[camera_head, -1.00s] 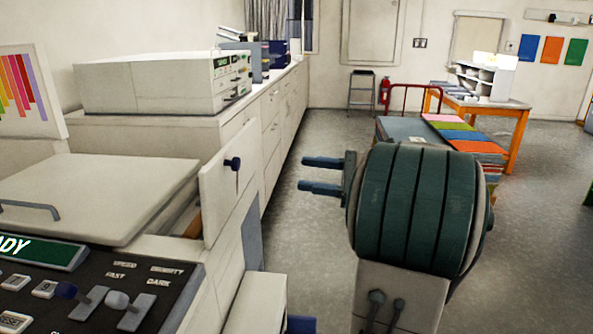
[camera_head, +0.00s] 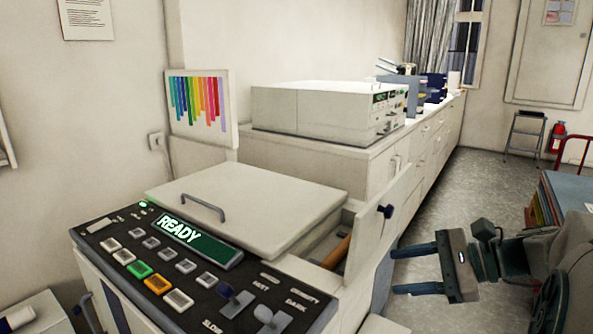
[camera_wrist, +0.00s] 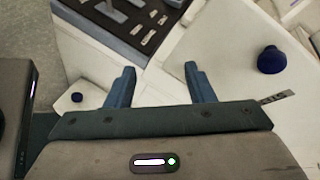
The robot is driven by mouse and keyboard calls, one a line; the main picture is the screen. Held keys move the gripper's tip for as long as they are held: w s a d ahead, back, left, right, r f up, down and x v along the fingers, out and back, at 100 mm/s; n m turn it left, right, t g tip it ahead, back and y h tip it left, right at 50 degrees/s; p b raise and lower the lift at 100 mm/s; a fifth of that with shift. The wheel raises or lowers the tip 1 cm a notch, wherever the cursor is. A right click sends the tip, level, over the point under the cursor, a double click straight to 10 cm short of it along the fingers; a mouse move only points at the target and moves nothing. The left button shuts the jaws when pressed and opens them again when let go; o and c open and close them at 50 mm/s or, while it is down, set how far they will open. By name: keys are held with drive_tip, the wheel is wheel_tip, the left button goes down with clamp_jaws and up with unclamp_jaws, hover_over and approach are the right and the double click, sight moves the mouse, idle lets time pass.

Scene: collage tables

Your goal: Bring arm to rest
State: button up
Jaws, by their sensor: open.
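My gripper (camera_head: 416,269) is at the right of the head view, its two blue fingers apart and pointing left, with nothing between them. In the wrist view my gripper (camera_wrist: 161,88) also shows open and empty, with the pale side of a machine beyond its fingers. My arm reaches in from the right edge of the head view.
A copier-like machine with a lit READY panel (camera_head: 193,234) stands in front, its small side door (camera_head: 385,215) open near my fingers. A long white counter (camera_head: 375,155) with a boxy device (camera_head: 325,115) runs behind. Floor (camera_head: 455,195) is clear beyond my gripper. A stepladder (camera_head: 525,135) stands far right.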

drive_tip(key=s+a+f+n+g+h+p, duration=0.2)
drive_tip(key=s+a+n+h+p, duration=0.3)
drive_tip(key=s+n+h+p, duration=0.4)
drive_tip(key=s+n+h, duration=0.2)
drive_tip(key=n+h, duration=0.1)
drive_tip(key=n, duration=0.4)
drive_tip(key=shift+s+f, duration=0.2)
drive_tip(key=shift+f, duration=0.2)
